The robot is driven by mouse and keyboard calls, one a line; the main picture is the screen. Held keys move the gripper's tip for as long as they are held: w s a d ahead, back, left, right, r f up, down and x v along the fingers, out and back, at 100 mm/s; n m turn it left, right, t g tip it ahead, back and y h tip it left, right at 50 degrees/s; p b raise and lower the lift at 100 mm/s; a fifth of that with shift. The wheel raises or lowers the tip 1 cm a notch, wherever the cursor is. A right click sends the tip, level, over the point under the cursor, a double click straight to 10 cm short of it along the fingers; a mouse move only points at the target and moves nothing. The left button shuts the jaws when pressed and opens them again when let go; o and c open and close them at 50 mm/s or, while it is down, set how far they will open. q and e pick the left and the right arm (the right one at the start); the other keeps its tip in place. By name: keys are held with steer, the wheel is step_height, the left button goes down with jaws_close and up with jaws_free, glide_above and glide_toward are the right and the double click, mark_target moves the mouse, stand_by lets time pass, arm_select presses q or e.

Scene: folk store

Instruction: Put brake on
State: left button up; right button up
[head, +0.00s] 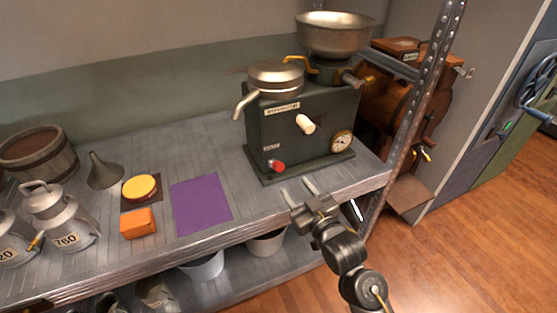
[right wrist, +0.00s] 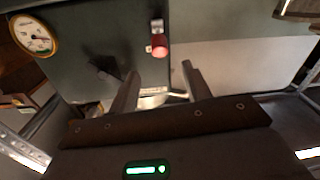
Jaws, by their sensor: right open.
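A dark green box-shaped machine (head: 297,130) with a metal bowl on top stands at the right end of the shelf. A red knob (head: 277,165) sticks out low on its front; it also shows in the right wrist view (right wrist: 158,45). A label above the knob is too small to read. My right gripper (head: 297,188) is open and empty, in front of the machine and apart from the knob. In the right wrist view, its fingers (right wrist: 160,88) point toward the machine's front, with the knob beyond them. My left gripper is not in view.
A pale handle (head: 306,124) and a round gauge (head: 341,142) sit on the same front, above and right of the knob. A purple mat (head: 201,204), an orange block (head: 138,223) and milk cans (head: 62,215) lie left. A metal post (head: 425,90) stands right.

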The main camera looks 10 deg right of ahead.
mark_target(281, 170)
steer(key=x, duration=1)
steer(key=shift+w+a, duration=0.15)
steer(key=shift+w, duration=0.2)
steer(key=shift+f, duration=0.15)
jaws_close()
